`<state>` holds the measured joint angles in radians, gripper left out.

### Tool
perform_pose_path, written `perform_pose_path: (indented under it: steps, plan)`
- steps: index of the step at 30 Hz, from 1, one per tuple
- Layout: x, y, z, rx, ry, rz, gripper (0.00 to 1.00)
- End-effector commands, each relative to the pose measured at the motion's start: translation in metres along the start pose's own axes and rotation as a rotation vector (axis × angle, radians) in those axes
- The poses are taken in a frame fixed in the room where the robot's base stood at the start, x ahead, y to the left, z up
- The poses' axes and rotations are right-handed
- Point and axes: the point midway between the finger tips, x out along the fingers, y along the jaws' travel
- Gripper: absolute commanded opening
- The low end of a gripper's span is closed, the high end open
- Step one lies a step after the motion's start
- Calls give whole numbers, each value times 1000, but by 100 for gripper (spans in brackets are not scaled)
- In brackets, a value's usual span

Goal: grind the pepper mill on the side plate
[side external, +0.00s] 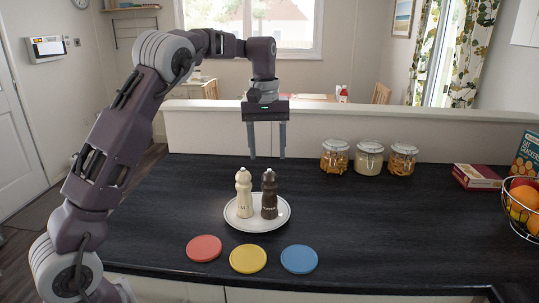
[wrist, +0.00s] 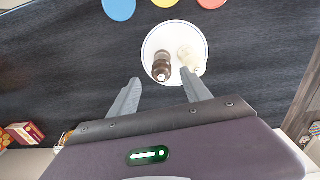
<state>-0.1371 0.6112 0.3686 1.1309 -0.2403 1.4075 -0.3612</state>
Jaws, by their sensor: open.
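A dark brown pepper mill (side external: 269,194) stands upright on the white side plate (side external: 285,221). A cream mill (side external: 244,196), apparently the salt mill, stands upright just left of it on the same plate. My gripper (side external: 267,156) is open and empty, above and behind the plate, pointing down. In the wrist view the fingers (wrist: 160,95) are spread apart, short of the plate (wrist: 147,48). There the brown mill (wrist: 162,68) is left of the cream mill (wrist: 187,58). Neither mill is touched by the fingers.
Red (side external: 204,248), yellow (side external: 248,258) and blue (side external: 299,259) discs lie in front of the plate. Three glass jars (side external: 369,160) stand at the back against the low wall (side external: 330,125). The worktop between is clear.

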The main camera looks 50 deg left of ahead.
Motion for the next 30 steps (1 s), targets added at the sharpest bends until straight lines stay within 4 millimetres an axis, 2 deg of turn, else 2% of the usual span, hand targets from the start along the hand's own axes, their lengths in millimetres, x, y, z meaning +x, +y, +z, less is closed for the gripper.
perform_pose_path:
  steps: [1,4,15,20,27,30]
  plan:
    - [12,2,-10,-17,-8,-20,56]
    - [25,3,-19,-37,-15,-37,56]
    - [72,2,-19,-36,-16,-39,56]
    - [83,1,-18,-35,-15,-38,56]
    - [84,1,-19,-35,-14,-38,56]
    - [84,1,-19,-35,-14,-37,39]
